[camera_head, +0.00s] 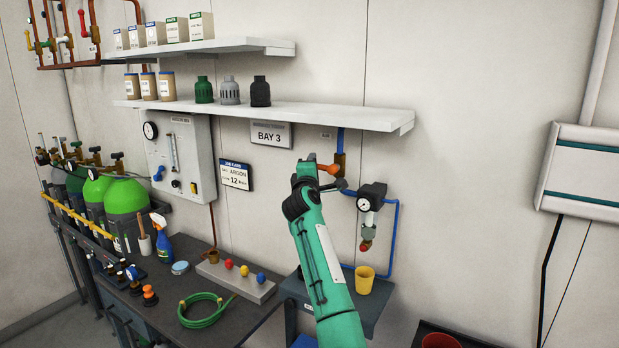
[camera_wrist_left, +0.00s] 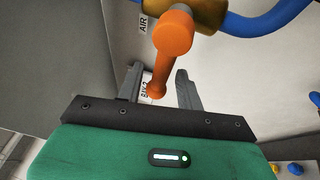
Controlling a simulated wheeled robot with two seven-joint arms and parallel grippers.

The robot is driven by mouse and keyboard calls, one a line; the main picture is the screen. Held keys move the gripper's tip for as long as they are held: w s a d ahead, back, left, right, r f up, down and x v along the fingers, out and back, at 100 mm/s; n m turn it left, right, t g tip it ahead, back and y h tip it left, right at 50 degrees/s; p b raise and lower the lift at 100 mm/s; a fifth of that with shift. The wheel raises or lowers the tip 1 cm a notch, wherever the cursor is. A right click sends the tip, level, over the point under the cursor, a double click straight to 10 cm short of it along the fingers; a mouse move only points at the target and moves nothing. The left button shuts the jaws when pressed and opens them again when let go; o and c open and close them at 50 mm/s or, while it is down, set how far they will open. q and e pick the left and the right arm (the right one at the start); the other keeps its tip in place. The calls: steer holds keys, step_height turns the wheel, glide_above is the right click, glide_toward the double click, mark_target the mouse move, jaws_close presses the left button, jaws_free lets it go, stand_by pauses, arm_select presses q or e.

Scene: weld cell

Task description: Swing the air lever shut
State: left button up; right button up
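The orange air lever (camera_head: 329,169) juts out to the left from a brass valve (camera_head: 340,162) on the blue air pipe (camera_head: 341,139), crosswise to the pipe. In the left wrist view the lever (camera_wrist_left: 170,50) hangs from the brass valve body (camera_wrist_left: 200,8), and its rounded tip reaches down between my fingers. My left gripper (camera_wrist_left: 160,88) is open, with one finger on each side of the lever and a visible gap to both. In the head view my left gripper (camera_head: 318,168) is at the lever, its fingers partly hidden. My right gripper is in neither view.
A regulator with a gauge (camera_head: 368,200) hangs just right of the valve. A white shelf (camera_head: 270,112) juts out above.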

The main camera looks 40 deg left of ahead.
arm_select(q)
steer(key=p+v, duration=0.1)
steer(key=v, duration=1.2)
steer(key=shift+s, duration=0.25)
steer(key=shift+f, duration=0.1)
